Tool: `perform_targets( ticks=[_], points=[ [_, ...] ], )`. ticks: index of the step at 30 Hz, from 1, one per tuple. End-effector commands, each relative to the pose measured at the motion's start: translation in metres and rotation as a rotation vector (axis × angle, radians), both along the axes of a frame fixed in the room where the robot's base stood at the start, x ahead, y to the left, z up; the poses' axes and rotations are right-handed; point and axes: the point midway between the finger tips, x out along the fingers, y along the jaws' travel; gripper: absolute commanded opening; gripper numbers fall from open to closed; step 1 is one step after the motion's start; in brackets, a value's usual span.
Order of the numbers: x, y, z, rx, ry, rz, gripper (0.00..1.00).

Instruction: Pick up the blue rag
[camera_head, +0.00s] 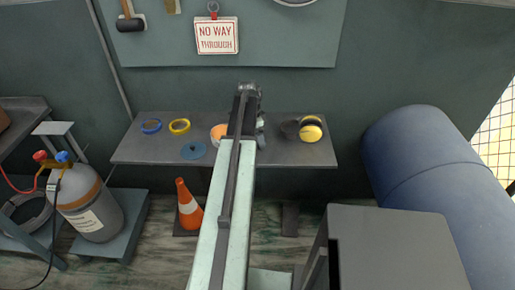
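No blue rag can be made out for certain. A flat blue round piece (193,150) lies near the front edge of the grey table (140,150); it looks like a disc with a small darker centre, and I cannot tell whether it is cloth. My arm stretches away from the camera over the table, right of that blue piece. My gripper (248,90) is at the far end of the arm, small and mostly hidden by it. I cannot see its fingers clearly or whether they hold anything.
On the table are a blue ring (151,126), a yellow ring (180,126), an orange-and-white roll (219,133) and yellow ear muffs (311,128). A traffic cone (189,207) stands in front. A gas cylinder (92,213) is at left, a large blue tank (425,165) at right.

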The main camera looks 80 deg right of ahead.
Motion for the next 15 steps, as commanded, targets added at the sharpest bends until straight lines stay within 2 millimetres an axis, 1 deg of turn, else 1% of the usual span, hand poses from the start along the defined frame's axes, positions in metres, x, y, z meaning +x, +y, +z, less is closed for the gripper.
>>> perform_targets(
  ticks=[1, 8, 9, 11, 12, 14, 15],
  points=[
    [-0.0008, -0.0004, -0.0111, 0.000, 0.000, 0.000, 0.89],
    [-0.0007, -0.0004, -0.0073, 0.000, 0.000, 0.001, 0.89],
    [-0.0006, -0.0004, -0.0072, 0.000, 0.000, 0.001, 0.78],
    [-0.0004, -0.0004, -0.0071, 0.000, 0.000, 0.001, 0.61],
    [-0.0003, -0.0004, -0.0071, 0.000, 0.000, 0.002, 0.50],
    [-0.0002, -0.0003, -0.0071, 0.000, 0.000, 0.002, 0.33],
    [-0.0002, -0.0003, -0.0071, 0.000, 0.000, 0.002, 0.24]
  ],
)
